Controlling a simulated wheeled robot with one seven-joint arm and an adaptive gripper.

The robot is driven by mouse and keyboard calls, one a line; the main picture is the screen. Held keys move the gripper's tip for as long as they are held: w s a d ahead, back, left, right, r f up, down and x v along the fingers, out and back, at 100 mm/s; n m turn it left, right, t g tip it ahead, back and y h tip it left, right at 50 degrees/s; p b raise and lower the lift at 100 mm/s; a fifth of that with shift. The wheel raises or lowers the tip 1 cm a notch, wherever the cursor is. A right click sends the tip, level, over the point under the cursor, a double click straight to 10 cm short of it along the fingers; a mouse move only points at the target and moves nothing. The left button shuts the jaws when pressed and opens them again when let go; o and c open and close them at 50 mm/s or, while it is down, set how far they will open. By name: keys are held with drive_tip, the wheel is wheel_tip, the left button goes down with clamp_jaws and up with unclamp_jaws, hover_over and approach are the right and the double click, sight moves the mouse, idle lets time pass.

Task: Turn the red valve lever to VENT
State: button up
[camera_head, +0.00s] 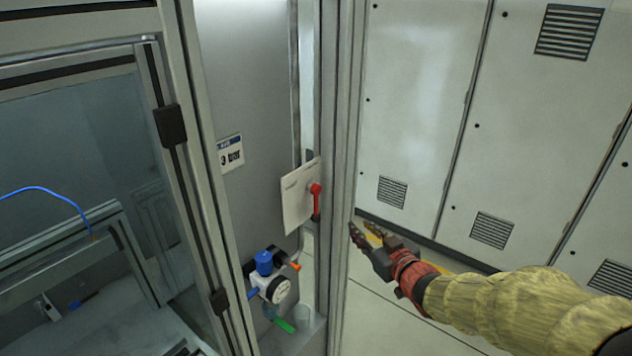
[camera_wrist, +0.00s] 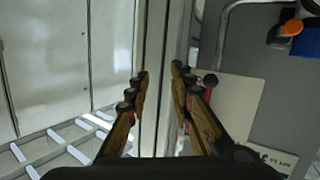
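The red valve lever (camera_head: 316,190) is mounted on a pale plate (camera_head: 297,198) on the grey cabinet panel. Its round end points up, and its lower part is dark. The plate's markings are too small to read, so I cannot tell which setting it is at. In the wrist view the lever (camera_wrist: 211,81) shows just right of the right finger, partly hidden by it. My gripper (camera_head: 360,228) is right of and below the lever, apart from it. In the wrist view my gripper (camera_wrist: 159,72) has a gap between its fingers and holds nothing.
A metal post (camera_head: 341,150) stands between the lever and my gripper in the head view. A "bar" sign (camera_head: 230,154) is on the panel. Pale cabinets (camera_head: 420,90) stand behind.

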sight(316, 213)
drive_tip(key=w+a+r+y+p, duration=0.1)
drive_tip(key=a+y+p, duration=0.1)
drive_tip(key=a, duration=0.2)
drive_tip(key=w+a+r+n+y+p, duration=0.1)
drive_tip(key=w+a+y+p, duration=0.1)
drive_tip(key=a, duration=0.2)
drive_tip(key=w+a+r+n+y+p, duration=0.1)
drive_tip(key=a+y+p, duration=0.1)
drive_tip(key=a, duration=0.2)
drive_tip(key=shift+w+a+g, duration=0.1)
drive_tip(key=shift+w+g, duration=0.2)
drive_tip(key=shift+r, duration=0.1)
drive_tip(key=shift+c, duration=0.4)
clamp_jaws()
